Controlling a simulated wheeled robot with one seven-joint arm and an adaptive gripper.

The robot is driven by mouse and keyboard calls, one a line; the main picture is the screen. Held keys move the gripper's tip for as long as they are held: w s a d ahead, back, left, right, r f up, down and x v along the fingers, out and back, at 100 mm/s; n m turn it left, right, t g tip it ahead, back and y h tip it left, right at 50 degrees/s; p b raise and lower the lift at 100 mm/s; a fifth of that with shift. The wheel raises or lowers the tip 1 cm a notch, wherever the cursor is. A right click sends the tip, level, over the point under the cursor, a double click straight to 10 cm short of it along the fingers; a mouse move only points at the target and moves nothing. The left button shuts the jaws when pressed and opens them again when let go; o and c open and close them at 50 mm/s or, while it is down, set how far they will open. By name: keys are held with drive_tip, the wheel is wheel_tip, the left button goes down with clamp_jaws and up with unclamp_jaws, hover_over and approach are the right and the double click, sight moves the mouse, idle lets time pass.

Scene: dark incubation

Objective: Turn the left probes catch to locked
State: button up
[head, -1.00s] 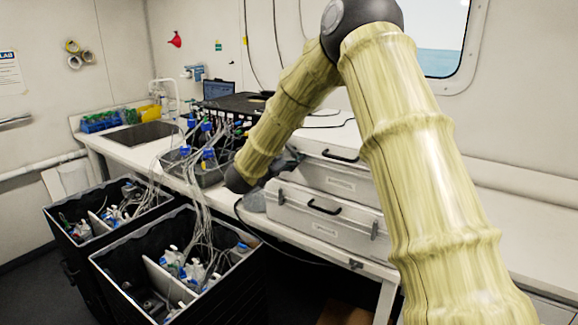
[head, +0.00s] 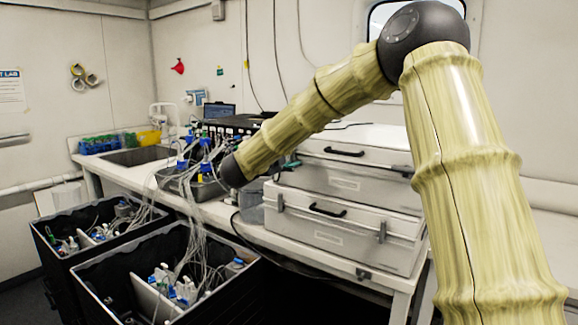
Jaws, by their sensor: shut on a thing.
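Two pale grey cases are stacked on the bench, an upper case (head: 350,184) and a lower case (head: 335,238). Their labels are too small to read, so I cannot tell by name which is the probes case. My gripper (head: 288,164) is small and partly hidden behind my dark wrist joint. It is at the left front of the upper case, shut at that case's left catch, which it mostly hides. I cannot tell how far the catch is turned. The lower case's left catch (head: 281,202) and right catch (head: 382,232) are visible.
Two black bins (head: 165,235) with bottles and tubing stand on the floor at left. Tubes run up to a grey tray (head: 200,190) of bottles on the bench (head: 250,228), close left of the cases. A sink (head: 140,156) lies farther back.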

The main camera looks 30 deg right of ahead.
drive_tip(key=shift+f+m+b, duration=0.2)
drive_tip(key=shift+m+b, duration=0.5)
drive_tip(key=shift+b, duration=0.4)
drive_tip(key=shift+r, duration=0.1)
drive_tip(key=o, duration=1)
drive_tip(key=shift+r, duration=0.1)
drive_tip(key=v, duration=1.2)
